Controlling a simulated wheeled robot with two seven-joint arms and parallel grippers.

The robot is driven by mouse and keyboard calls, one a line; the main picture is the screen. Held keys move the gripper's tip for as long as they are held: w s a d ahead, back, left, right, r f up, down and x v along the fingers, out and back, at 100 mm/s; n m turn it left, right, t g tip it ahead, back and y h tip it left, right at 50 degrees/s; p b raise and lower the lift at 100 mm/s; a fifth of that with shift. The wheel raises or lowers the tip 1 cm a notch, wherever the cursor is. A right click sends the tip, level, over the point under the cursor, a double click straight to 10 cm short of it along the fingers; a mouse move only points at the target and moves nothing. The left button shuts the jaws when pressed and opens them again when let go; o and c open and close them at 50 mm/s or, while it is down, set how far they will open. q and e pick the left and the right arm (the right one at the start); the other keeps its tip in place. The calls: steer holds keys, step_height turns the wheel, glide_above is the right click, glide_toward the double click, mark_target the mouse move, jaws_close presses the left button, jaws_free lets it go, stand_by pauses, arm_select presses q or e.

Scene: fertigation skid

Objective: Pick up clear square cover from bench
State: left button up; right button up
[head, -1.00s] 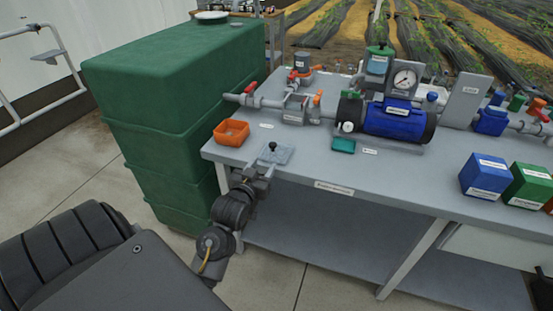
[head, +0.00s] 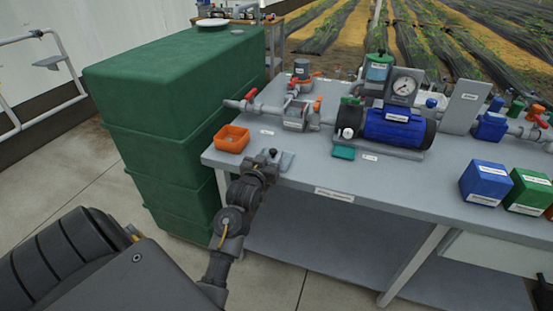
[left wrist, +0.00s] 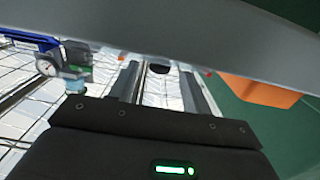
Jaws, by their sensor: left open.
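The clear square cover (head: 287,161) lies flat on the bench (head: 330,178) near its front left corner, with a black knob (head: 272,152) on top. My left gripper (head: 265,160) is over the near left part of the cover and hides much of it. The gripper is open, its tips close to the knob. In the left wrist view the black knob (left wrist: 160,67) shows between the two grey fingers (left wrist: 158,82). Whether a finger touches it cannot be told. My right gripper is in neither view.
An orange tray (head: 232,138) stands just left of the cover, and a small green tray (head: 344,153) lies to the right. Behind are grey pipework with a valve (head: 297,116) and a blue pump (head: 398,127). A tall green tank (head: 175,75) stands left of the bench.

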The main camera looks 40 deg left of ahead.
mark_target(272, 152)
arm_select(q)
steer(key=x, duration=0.3)
steer(key=shift+w, duration=0.15)
steer(key=shift+c, duration=0.3)
jaws_close()
